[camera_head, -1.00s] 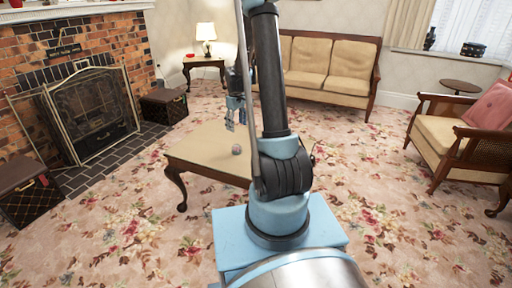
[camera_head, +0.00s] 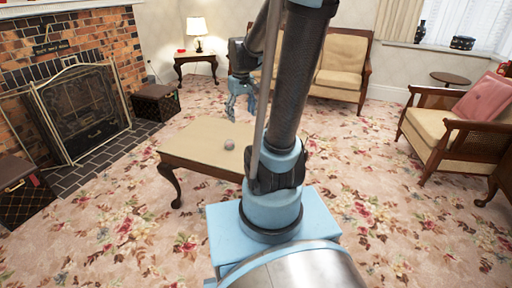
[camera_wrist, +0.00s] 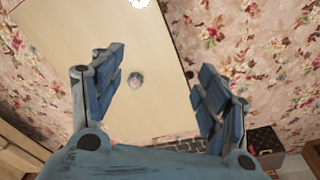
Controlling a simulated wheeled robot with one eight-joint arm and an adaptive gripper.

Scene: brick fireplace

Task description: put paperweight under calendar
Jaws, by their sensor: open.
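The paperweight looks like a small round greyish-pink ball (camera_head: 229,144) on top of the low wooden table (camera_head: 195,140). My gripper (camera_head: 241,104) hangs above and beyond it in the head view, apart from it. In the wrist view, my gripper (camera_wrist: 160,72) has its two blue fingers spread and empty. The ball (camera_wrist: 136,79) shows below them, between the fingers and nearer the left one. I cannot make out a calendar for sure in either view.
A white patch (camera_wrist: 140,3) at the top of the wrist view is cut off and unclear. A fireplace with a screen (camera_head: 82,112) stands left, a sofa (camera_head: 340,70) behind, an armchair (camera_head: 440,125) right. Lamp table (camera_head: 195,60) stands at the back. Patterned carpet surrounds the table.

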